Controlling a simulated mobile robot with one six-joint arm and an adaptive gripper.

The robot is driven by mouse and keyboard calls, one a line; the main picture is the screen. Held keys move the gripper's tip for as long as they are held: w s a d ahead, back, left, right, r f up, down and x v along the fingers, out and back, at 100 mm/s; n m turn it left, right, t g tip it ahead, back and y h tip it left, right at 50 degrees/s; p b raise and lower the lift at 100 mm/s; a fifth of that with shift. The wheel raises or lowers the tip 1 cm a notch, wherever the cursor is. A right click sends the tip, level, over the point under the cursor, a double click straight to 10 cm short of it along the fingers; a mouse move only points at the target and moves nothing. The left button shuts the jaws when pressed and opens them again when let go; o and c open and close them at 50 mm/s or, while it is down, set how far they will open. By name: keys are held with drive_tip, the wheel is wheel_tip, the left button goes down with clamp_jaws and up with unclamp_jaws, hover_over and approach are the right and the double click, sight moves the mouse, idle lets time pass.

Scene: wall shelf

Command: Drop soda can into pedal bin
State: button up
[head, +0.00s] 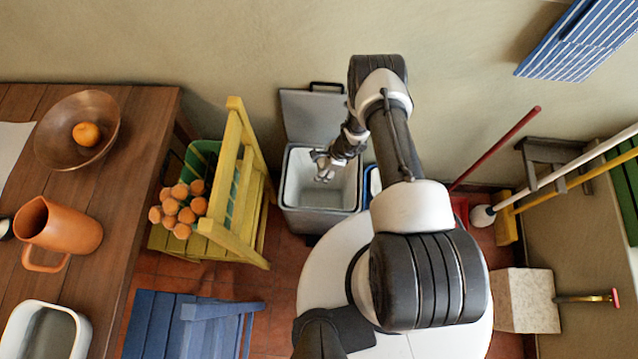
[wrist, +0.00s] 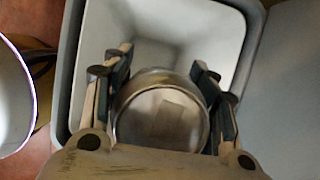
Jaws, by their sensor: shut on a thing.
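My gripper (head: 323,166) is over the open pedal bin (head: 320,222). In the wrist view, my gripper (wrist: 162,85) is shut on the soda can (wrist: 160,118), with a finger on each side of its round metallic end. The can is hard to make out in the head view. The bin's grey rim and pale inner wall (wrist: 200,30) surround the can in the wrist view. The bin's lid (head: 312,115) stands open against the wall. I cannot tell how deep the can is relative to the rim.
A yellow chair (head: 240,170) with a green crate stands left of the bin. A blue-rimmed container (head: 373,182) is close on its right. A wooden table (head: 120,215) is at left, with a bowl (head: 60,150) and a jug (head: 75,232). A blue chair (head: 185,325) is in front.

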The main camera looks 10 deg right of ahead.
drive_tip(key=shift+w+d+f, duration=0.1)
drive_tip(key=shift+d+f, duration=0.15)
drive_tip(key=shift+f, duration=0.35)
wheel_tip(320, 180, down, 6)
drive_tip(key=b, duration=0.5)
drive_tip(key=shift+r, duration=0.1)
drive_tip(key=o, duration=0.8)
drive_tip(key=shift+r, duration=0.1)
drive_tip(key=v, duration=1.2)
